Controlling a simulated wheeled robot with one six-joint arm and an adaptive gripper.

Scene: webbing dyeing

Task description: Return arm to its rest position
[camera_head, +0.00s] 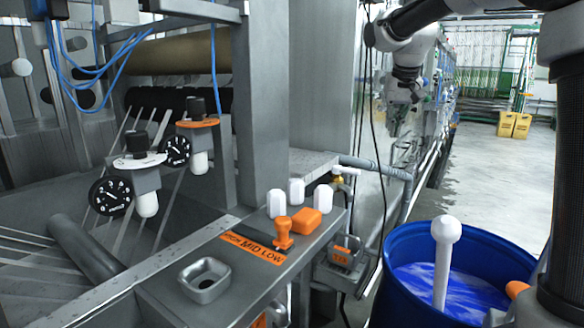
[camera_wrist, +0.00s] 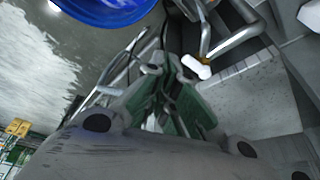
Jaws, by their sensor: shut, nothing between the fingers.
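My arm reaches in from the upper right of the head view, bent, with its wrist turned down. My gripper (camera_head: 397,122) hangs in the air beside the machine's tall metal panel, above and behind the blue drum. It looks small and partly blends with the background there. In the wrist view, my gripper (camera_wrist: 166,72) shows its dark green fingers close together, shut and with nothing held between them.
A blue drum (camera_head: 392,262) with blue liquid and a white round-topped stick (camera_head: 445,262) stands at lower right. The machine's ledge holds white knobs (camera_head: 276,204), an orange block (camera_head: 307,222) and a metal cup (camera_head: 204,280). Yellow boxes (camera_head: 514,125) stand far back beyond open floor.

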